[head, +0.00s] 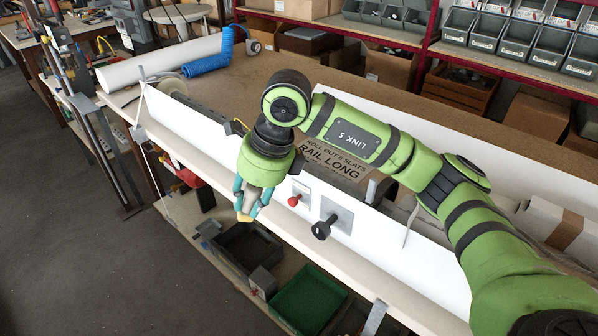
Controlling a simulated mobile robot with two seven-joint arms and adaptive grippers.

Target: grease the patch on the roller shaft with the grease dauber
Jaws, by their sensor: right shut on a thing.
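My right gripper (247,209) hangs in front of the long white panel, its teal fingers pointing down. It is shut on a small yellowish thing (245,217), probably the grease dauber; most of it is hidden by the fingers. A long dark grey bar (205,111), perhaps the roller shaft, lies behind the panel to the left of my gripper, and its right end is hidden by my arm. I cannot make out a grease patch on it. The held thing is apart from the bar. My left gripper is not in view.
The white panel (390,228) runs along the bench front, with a red knob (293,201) and a black knob (322,230). A lettered cardboard box (335,160) stands behind it. A blue coiled hose (208,64) lies at the back. A green tray (308,300) sits below.

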